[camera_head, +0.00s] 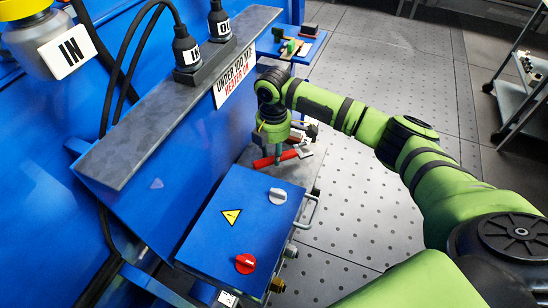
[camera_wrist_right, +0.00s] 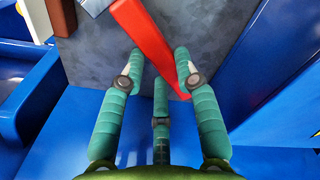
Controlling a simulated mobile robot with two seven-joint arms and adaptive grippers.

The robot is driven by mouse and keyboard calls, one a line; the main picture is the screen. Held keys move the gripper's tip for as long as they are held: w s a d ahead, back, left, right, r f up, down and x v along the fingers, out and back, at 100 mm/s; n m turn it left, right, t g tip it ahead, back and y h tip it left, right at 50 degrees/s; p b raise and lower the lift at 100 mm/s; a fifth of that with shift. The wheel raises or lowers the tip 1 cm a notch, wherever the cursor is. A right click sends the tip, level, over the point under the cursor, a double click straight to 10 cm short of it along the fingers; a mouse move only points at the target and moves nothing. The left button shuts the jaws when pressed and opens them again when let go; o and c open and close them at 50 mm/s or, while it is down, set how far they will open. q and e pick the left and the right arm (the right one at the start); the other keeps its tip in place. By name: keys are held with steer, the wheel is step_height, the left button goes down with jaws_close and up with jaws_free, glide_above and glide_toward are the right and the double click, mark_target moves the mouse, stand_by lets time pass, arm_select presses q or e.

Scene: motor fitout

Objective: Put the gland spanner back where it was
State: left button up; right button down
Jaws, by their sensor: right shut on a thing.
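The gland spanner (camera_head: 264,162) has a red handle and a grey metal end that points right in the head view. It is by the small grey shelf (camera_head: 313,172) behind the blue control box. My right gripper (camera_head: 278,159) points down and is shut on its red handle. In the right wrist view the handle (camera_wrist_right: 148,40) runs diagonally between the teal fingers (camera_wrist_right: 160,60), over a grey surface. I cannot tell whether the spanner touches that surface. The spanner's grey end is out of the wrist view. My left gripper is not in view.
The blue box (camera_head: 205,215) with a grey knob, a red knob (camera_head: 245,263) and a side handle stands in front of the shelf. A blue panel with a grey ledge (camera_head: 135,150) rises at left. A blue tray (camera_head: 313,47) holds small parts.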

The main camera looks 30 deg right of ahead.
steer(key=shift+f, duration=1.8)
steer(key=c, duration=0.9)
jaws_free()
steer(key=shift+r, duration=0.1)
step_height(320, 180, up, 8)
steer(key=shift+f, duration=0.2)
